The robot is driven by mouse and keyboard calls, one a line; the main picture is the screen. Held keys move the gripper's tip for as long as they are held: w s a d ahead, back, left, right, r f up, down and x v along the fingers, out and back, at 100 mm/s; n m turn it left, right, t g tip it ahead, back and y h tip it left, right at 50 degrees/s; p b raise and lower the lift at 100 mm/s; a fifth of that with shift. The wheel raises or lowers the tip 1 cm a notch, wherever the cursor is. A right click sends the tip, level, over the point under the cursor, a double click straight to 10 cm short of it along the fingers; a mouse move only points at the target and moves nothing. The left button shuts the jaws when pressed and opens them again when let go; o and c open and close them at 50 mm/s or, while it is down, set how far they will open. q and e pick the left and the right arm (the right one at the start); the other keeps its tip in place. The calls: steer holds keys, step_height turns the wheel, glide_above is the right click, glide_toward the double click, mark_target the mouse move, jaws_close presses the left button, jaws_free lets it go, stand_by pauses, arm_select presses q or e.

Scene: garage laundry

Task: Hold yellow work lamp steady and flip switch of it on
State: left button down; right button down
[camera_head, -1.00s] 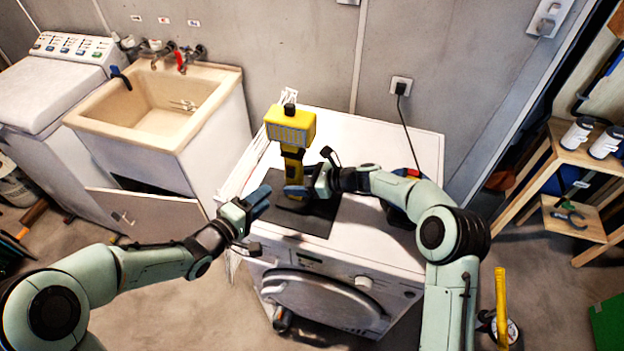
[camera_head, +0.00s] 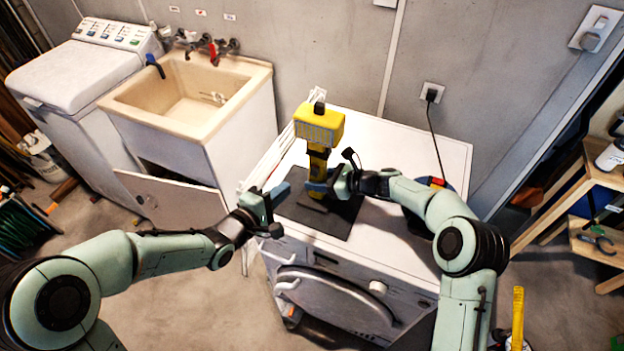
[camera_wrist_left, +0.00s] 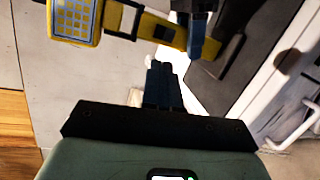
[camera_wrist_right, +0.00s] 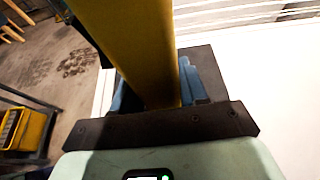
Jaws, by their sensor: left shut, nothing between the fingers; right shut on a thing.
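The yellow work lamp (camera_head: 318,128) stands upright on a dark mat (camera_head: 318,222) on top of the white washing machine. My right gripper (camera_head: 318,188) is shut around the lower part of the lamp's handle. In the right wrist view the yellow handle (camera_wrist_right: 130,35) runs between the blue fingers. My left gripper (camera_head: 276,196) is shut and empty, left of the lamp and apart from it. In the left wrist view its closed fingertips (camera_wrist_left: 162,75) point toward the lamp's handle (camera_wrist_left: 155,28), with the lamp head (camera_wrist_left: 75,20) at upper left.
A utility sink (camera_head: 190,95) and a white top-loading machine (camera_head: 75,75) stand to the left. A wall socket (camera_head: 432,92) with a black cord is behind the washer. A wooden shelf (camera_head: 570,190) stands at right.

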mark_target(313, 175)
arm_select(q)
steer(key=s+d+r+n+y, duration=0.1)
steer(key=s+n, duration=0.5)
steer(key=n, duration=1.2)
steer(key=shift+d+r+g+y, duration=0.25)
steer(key=shift+r+g+y, duration=0.15)
steer(key=shift+r+y, duration=0.65)
steer(key=shift+w+f, duration=0.1)
steer(key=shift+f, duration=0.05)
steer(key=x, duration=1.4)
steer(key=shift+a, duration=0.1)
steer(key=shift+w+f, duration=0.1)
steer(key=shift+w+f, duration=0.15)
